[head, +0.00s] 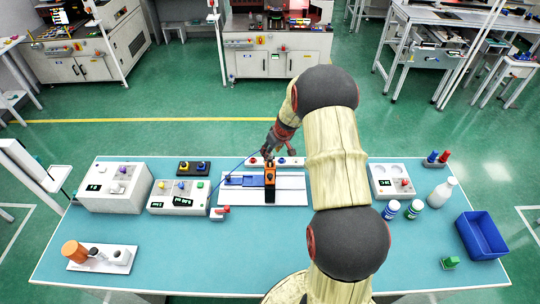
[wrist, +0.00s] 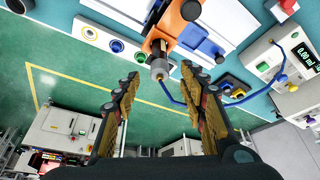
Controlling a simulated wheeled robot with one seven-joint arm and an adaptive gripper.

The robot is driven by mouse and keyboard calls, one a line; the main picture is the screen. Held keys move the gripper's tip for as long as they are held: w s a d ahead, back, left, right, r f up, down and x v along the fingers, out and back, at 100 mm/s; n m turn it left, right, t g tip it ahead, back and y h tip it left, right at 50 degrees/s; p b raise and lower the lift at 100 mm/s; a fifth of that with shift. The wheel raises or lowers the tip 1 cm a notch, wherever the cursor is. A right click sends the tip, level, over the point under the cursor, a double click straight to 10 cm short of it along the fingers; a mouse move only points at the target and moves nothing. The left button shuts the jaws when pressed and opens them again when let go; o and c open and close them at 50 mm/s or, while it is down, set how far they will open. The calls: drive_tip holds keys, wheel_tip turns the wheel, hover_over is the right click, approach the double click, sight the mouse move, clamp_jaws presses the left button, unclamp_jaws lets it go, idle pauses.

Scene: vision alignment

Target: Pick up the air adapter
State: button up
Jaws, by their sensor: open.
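The air adapter (wrist: 159,68) looks like a short grey metal cylinder, with a blue hose (wrist: 192,104) running close by it. It sits at the end of an orange-and-black fixture (head: 270,174), whose orange body also shows in the wrist view (wrist: 178,22). My gripper (wrist: 160,80) is open, with one finger on each side of the adapter and a visible gap on both sides. In the head view my gripper (head: 271,147) is just behind the fixture, and the adapter is too small to make out there.
The fixture stands on a white plate (head: 292,198) beside a blue block. A white button bar (head: 292,162) lies behind it. The hose leads to a control box (head: 165,208) on the left. Bottles (head: 391,210) and a blue bin (head: 481,236) stand right. The front teal table is mostly clear.

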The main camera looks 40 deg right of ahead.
drive_tip(key=shift+x, duration=1)
drive_tip(key=shift+w, duration=0.1)
drive_tip(key=c, duration=0.3)
clamp_jaws()
